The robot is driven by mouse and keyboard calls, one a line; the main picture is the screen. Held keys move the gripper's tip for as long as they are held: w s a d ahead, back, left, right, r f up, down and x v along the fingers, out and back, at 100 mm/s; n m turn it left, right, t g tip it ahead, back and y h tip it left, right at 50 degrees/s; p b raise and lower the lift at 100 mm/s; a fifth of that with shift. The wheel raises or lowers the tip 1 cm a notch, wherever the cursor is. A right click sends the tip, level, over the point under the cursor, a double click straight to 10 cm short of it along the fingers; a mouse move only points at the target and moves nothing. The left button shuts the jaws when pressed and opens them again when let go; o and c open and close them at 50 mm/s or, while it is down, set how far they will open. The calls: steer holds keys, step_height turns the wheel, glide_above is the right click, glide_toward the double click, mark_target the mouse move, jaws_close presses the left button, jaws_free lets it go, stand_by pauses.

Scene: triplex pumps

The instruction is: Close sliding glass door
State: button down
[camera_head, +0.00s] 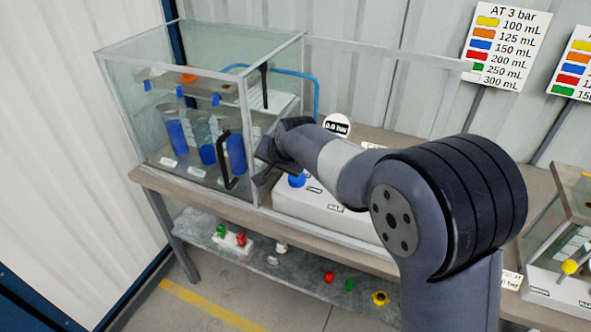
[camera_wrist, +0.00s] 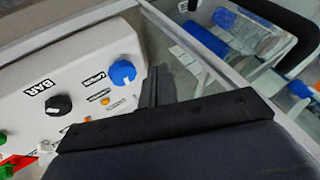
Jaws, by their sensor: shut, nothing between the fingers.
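The glass case (camera_head: 180,80) stands on the left part of the bench. A black vertical handle (camera_head: 228,162) is on its front glass near the right front post. Another black handle (camera_head: 264,85) shows at the back right. A thin-framed glass panel (camera_head: 400,52) extends right from the case's back corner, behind my arm. My gripper (camera_head: 264,170) is shut and empty, just right of the front post. I cannot tell whether it touches the frame. In the wrist view, the gripper (camera_wrist: 150,90) shows beside the case's metal frame (camera_wrist: 195,45), its fingertips partly hidden.
A white control box (camera_head: 325,212) with a blue knob (camera_wrist: 123,73) sits right beside the case, below my arm. Blue-filled containers (camera_head: 207,153) stand inside the case. A lower shelf (camera_head: 300,270) holds small coloured parts. Signs (camera_head: 500,45) stand at the back right.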

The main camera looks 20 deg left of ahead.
steer(key=b+v, duration=0.1)
steer(key=v, duration=0.8)
steer(key=shift+r+b, duration=0.2)
steer(key=shift+b, duration=0.1)
steer(key=shift+s, duration=0.1)
